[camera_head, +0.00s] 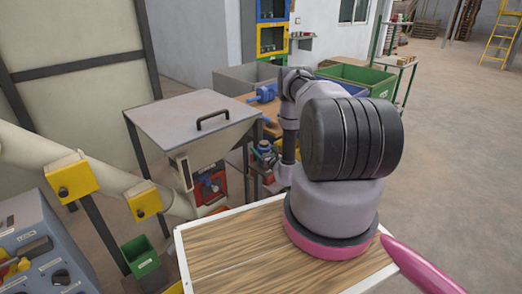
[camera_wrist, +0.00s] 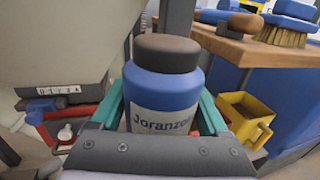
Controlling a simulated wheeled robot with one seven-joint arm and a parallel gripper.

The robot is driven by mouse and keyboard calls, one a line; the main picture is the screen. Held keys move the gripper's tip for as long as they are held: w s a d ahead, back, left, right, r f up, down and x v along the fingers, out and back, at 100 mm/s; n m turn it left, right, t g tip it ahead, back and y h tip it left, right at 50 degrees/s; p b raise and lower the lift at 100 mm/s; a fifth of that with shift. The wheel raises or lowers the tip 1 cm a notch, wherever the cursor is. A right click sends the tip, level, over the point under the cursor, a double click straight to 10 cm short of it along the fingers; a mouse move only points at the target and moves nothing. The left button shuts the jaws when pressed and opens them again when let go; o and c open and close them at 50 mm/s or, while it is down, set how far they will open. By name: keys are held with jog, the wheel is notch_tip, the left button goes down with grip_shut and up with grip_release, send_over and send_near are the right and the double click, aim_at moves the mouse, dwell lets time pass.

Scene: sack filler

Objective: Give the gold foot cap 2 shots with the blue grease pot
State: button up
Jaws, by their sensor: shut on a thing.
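A blue pot (camera_wrist: 165,95) with a dark brown lid and a white label reading "Joranzo" stands upright in the wrist view. The green fingers of my gripper (camera_wrist: 162,108) are shut on its two sides. The pot's lower part is hidden behind my gripper body. In the head view my gripper end shows small and partly hidden beside the grey hopper, with a bit of blue there (camera_head: 265,146). I cannot make out a gold foot cap in either view.
The lidded grey hopper (camera_head: 190,110) stands left of my arm. In the wrist view a yellow bin (camera_wrist: 240,118) and a wooden bench (camera_wrist: 265,50) with brushes are at right; red and silvery parts (camera_wrist: 65,132) are at left. Open floor lies far right.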

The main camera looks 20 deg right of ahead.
aim_at(257, 135)
jog(key=shift+f, duration=0.5)
jog(key=shift+r, duration=0.9)
jog(key=shift+f, duration=0.9)
dwell(0.9)
jog(key=shift+r, duration=0.9)
jog(key=shift+r, duration=2.5)
